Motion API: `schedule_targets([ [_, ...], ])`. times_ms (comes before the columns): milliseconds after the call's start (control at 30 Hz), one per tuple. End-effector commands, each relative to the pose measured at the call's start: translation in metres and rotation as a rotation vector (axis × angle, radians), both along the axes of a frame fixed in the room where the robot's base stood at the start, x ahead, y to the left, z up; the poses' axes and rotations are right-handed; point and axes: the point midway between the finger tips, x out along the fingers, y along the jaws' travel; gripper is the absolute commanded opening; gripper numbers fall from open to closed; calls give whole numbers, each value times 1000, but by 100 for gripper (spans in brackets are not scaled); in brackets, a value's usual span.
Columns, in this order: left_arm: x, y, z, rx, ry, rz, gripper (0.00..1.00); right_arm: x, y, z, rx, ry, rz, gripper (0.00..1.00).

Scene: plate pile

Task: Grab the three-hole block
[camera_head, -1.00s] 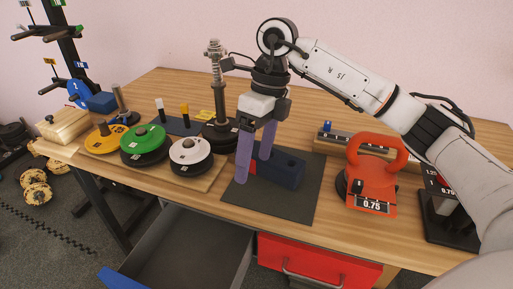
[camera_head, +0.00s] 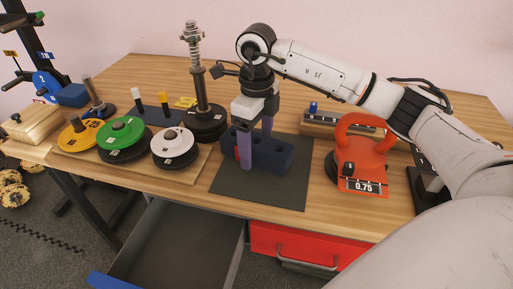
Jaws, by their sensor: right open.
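The dark blue three-hole block (camera_head: 272,155) lies on a dark grey mat (camera_head: 230,188) on the table, with holes visible in its front side. A small red patch shows at its left part. My right gripper (camera_head: 257,150) points down at the block, its two purple fingers apart. One finger stands in front of the block and the other is behind or over it, so the block's left part lies between them. Whether the fingers touch the block cannot be told. My left gripper is not in view.
Yellow, green (camera_head: 121,133) and white (camera_head: 172,143) weight plates stand on a wooden board at left. An orange 0.75 kettlebell-like weight (camera_head: 365,160) stands at right. An open grey drawer (camera_head: 185,235) juts out below the table.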

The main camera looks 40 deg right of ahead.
Motion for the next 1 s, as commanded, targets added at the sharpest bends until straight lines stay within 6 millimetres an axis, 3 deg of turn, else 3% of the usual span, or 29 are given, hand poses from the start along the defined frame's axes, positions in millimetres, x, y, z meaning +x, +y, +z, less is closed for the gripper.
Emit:
schedule_targets([
  [267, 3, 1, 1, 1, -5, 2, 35, 0, 0, -4, 0, -1, 0, 73],
  [600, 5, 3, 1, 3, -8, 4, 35, 0, 0, -3, 1, -3, 0, 19],
  [833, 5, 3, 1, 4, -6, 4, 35, 1, 0, 1, 2, -4, 0, 19],
  [1000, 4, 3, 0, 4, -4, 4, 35, 2, 1, 26, 3, -8, 1, 19],
])
